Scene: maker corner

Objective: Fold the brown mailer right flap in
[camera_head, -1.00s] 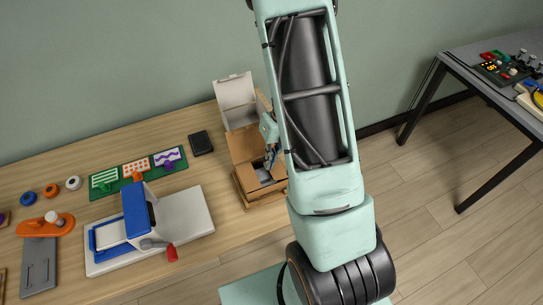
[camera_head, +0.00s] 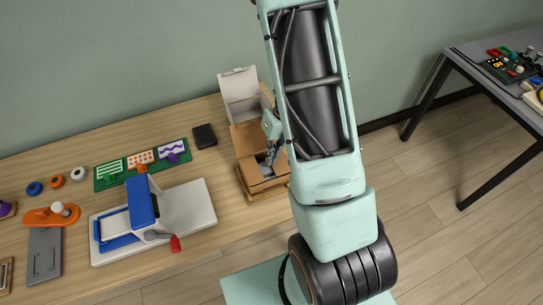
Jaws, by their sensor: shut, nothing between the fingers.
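The brown mailer (camera_head: 247,137) is an open cardboard box at the right end of the wooden table. Its back panel stands up, and a brown flap (camera_head: 265,186) lies across the front part of its opening. A little of the inside shows between them. My gripper (camera_head: 270,160) is shut and empty, pointing down at the right part of the opening. I cannot tell whether its tips touch cardboard. My arm hides the mailer's right side, so the state of the right flap there is unclear.
A white open box (camera_head: 240,92) stands right behind the mailer. A black block (camera_head: 204,135) lies to its left. A white and blue press (camera_head: 186,212) with a red handle sits further left. A grey table (camera_head: 481,100) stands at the right, across open floor.

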